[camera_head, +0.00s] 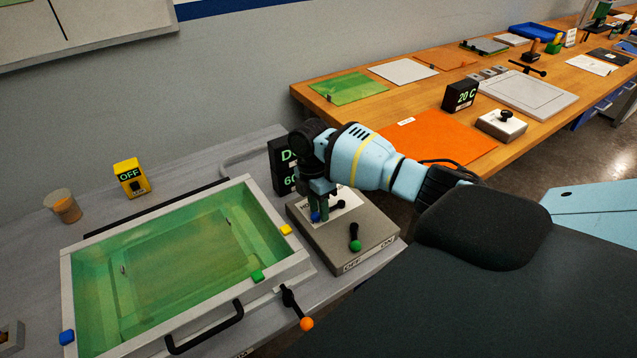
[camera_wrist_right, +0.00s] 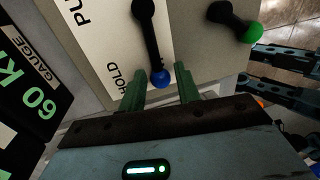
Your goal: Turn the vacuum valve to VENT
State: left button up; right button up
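The vacuum valve is a dark lever with a blue knob (camera_head: 315,217) on a grey control box (camera_head: 372,249). In the right wrist view the blue knob (camera_wrist_right: 160,78) sits by the printed word HOLD, and a label starting PU shows farther up; no VENT label is readable. My right gripper (camera_head: 319,212) reaches down over the box from the right. In the right wrist view its two green fingers (camera_wrist_right: 159,88) stand apart on either side of the knob, with gaps visible.
A second lever with a green knob (camera_head: 355,246) stands close by, above the OFF and ON labels. A black gauge display (camera_head: 281,168) stands behind the box. A green resin bath (camera_head: 75,290) lies left, with an orange-knobbed lever (camera_head: 306,323) at its front.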

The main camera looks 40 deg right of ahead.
notch_tip(320, 180, up, 8)
jog(key=w, duration=0.1)
jog(key=shift+w+f, duration=0.15)
jog(key=shift+w, duration=0.1)
dwell(0.6)
